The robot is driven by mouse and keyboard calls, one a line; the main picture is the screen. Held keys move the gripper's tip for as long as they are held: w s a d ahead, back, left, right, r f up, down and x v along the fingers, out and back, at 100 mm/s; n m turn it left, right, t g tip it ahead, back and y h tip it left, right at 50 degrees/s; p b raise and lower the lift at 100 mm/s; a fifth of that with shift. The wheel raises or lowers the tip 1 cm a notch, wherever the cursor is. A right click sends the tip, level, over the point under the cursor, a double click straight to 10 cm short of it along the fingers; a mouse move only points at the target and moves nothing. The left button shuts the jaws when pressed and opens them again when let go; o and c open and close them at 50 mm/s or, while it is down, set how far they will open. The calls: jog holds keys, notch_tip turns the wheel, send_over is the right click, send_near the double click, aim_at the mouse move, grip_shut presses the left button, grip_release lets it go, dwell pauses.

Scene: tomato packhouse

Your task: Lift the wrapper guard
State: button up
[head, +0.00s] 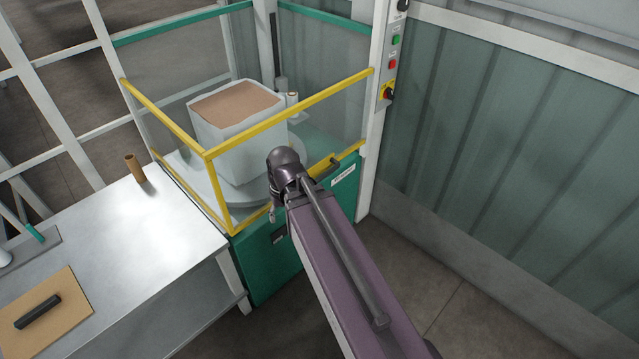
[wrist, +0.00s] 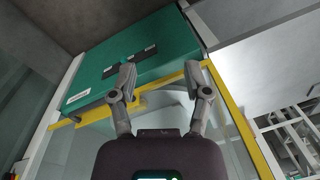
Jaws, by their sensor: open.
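The wrapper guard (head: 320,98) is a yellow-framed clear screen around the turntable, standing down at the green base. Its lower yellow rail also crosses the wrist view (wrist: 172,79). In the head view my arm hides most of the gripper.
A white-wrapped box (head: 238,140) stands on the turntable behind the guard. A metal table (head: 150,235) with a cardboard tube (head: 135,168) stands at left. A post with buttons (head: 393,60) stands right of the guard, beside a green panelled wall (head: 510,120). Some floor at lower right is clear.

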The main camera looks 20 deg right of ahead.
jog(key=w+d+f+m+t+y+b, duration=0.1)
jog(key=w+d+f+m+y+b, duration=0.1)
jog(key=w+d+f+y+b, duration=0.35)
jog(key=m+t+y+b, duration=0.5)
jog(key=m+t+b, duration=0.45)
jog(key=b, duration=1.55)
send_near(321, 180)
jog(key=shift+s+d+r+n+t+h, duration=0.15)
jog(key=shift+s+d+n+t, duration=0.2)
jog(key=shift+s+n, duration=0.2)
jog(key=shift+s+d+f+n+t+h, duration=0.1)
jog(key=shift+s+d+n+t, duration=0.1)
jog(key=shift+s+d+n, duration=0.3)
jog(key=shift+a, duration=0.25)
jog(key=b+x, duration=0.2)
jog(key=x, duration=1.1)
jog(key=shift+w+a, duration=0.15)
jog(key=shift+a, duration=0.05)
grip_shut()
